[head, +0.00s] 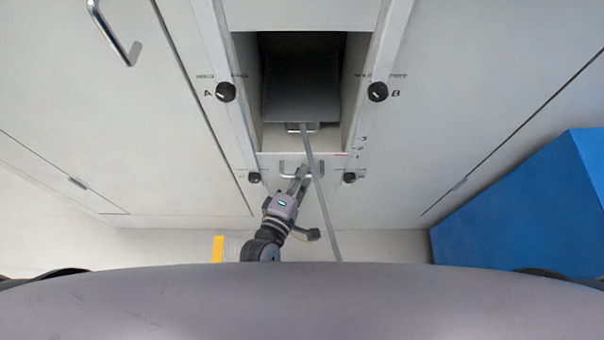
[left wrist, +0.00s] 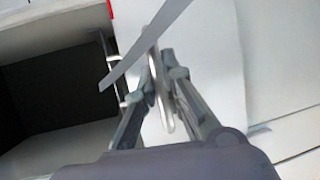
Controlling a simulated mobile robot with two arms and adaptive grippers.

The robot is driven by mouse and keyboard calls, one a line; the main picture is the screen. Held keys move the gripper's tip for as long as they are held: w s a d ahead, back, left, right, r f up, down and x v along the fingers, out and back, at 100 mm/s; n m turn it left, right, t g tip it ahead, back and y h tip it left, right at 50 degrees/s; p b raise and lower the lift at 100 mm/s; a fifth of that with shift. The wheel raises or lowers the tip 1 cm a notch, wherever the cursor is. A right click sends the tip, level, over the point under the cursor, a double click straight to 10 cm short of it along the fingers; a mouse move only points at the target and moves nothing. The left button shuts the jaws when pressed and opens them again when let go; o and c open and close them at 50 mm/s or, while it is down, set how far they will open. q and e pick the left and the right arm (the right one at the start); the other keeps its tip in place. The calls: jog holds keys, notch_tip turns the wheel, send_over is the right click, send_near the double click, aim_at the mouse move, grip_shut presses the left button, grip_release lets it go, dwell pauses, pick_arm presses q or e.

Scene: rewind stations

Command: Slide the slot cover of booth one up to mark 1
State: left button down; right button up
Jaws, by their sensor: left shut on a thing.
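The slot cover (head: 275,163) is a pale panel across the lower part of the booth's opening, with a thin red line near the right of its top edge. Its metal bar handle (head: 317,168) shows in the left wrist view too (left wrist: 166,112). Small marks 1, 2 and 3 (head: 361,149) run up the frame to the right of the cover; the top edge is near the lower marks. My left gripper (head: 301,176) is shut on the handle, with its fingers (left wrist: 160,84) on either side of the bar. My right gripper is not in view.
Above the cover is a dark recess (head: 352,75) holding a grey box-like part (head: 302,85) with a small handle. A thin grey strip (head: 318,185) hangs down past my gripper. Black knobs (head: 377,92) flank the opening. A blue block (head: 530,205) stands at the right.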

pick_arm(q)
jog(key=shift+r, duration=0.1)
jog(key=c, duration=1.7)
grip_release()
jog(key=v, duration=1.2)
